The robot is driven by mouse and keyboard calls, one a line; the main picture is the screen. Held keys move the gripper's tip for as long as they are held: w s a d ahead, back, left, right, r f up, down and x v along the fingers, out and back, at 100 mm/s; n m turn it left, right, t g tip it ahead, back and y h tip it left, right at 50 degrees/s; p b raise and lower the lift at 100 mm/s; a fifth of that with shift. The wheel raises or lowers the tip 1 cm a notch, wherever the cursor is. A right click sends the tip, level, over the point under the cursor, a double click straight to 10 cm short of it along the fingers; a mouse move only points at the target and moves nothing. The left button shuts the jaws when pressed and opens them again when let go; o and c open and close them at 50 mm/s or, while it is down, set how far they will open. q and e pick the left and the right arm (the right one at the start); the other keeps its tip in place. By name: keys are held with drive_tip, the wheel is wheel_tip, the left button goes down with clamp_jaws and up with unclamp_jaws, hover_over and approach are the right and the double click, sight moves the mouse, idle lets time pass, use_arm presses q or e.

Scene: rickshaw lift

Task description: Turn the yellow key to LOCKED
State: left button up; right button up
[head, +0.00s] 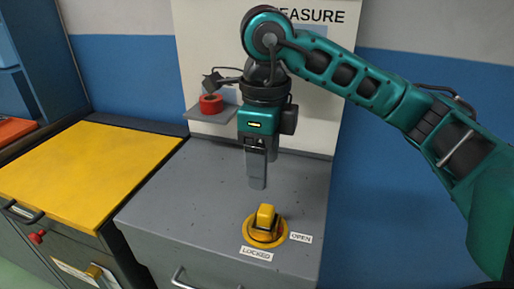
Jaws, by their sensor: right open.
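The yellow key (265,217) stands up from a round yellow base (253,236) on top of the grey cabinet (190,200). A LOCKED label (257,254) lies in front of the base and an OPEN label (301,238) lies to its right. My right gripper (257,186) points down above and behind the key, apart from it. Its fingers overlap in this view and hold nothing I can see; it is open. My left gripper is not in view.
A red roll (211,103) sits on a small grey shelf (208,115) on the white panel behind. A yellow-topped cabinet (85,165) stands at the left. The grey top around the key is clear.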

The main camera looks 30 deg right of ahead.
sight(264, 208)
wheel_tip(264, 208, down, 10)
drive_tip(key=shift+s+f+b, duration=0.1)
drive_tip(key=shift+f+b, duration=0.1)
drive_tip(key=shift+b, duration=0.35)
drive_tip(key=shift+f, duration=0.55)
drive_tip(key=shift+c, duration=0.3)
drive_tip(key=c, duration=1)
drive_tip(key=m, duration=0.3)
drive_tip(key=shift+m, duration=0.3)
